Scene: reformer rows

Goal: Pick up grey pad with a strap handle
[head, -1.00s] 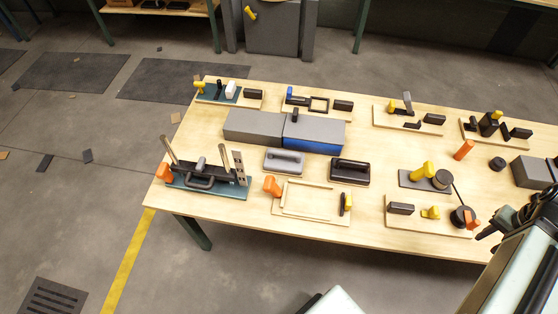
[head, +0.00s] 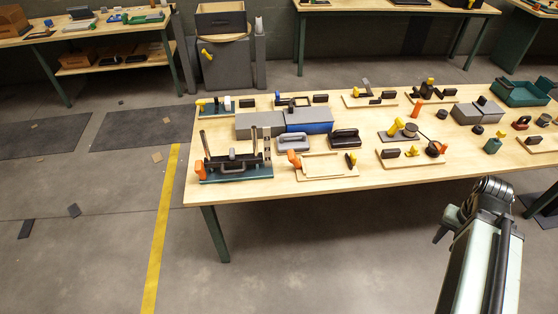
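A light grey pad with a handle on top (head: 293,142) lies on the wooden table (head: 400,176), left of the middle. A similar black pad with a handle (head: 344,138) lies just to its right, a little apart. My gripper (head: 441,233) is at the right of the head view, in front of the table's near edge and well away from the grey pad. It is small, dark and partly turned away, so its fingers cannot be made out.
Grey and blue blocks (head: 285,121) stand behind the pad. A teal-based fixture with upright posts (head: 235,165) stands to its left. A board with an orange-handled tool (head: 328,167) lies in front. The floor before the table is clear.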

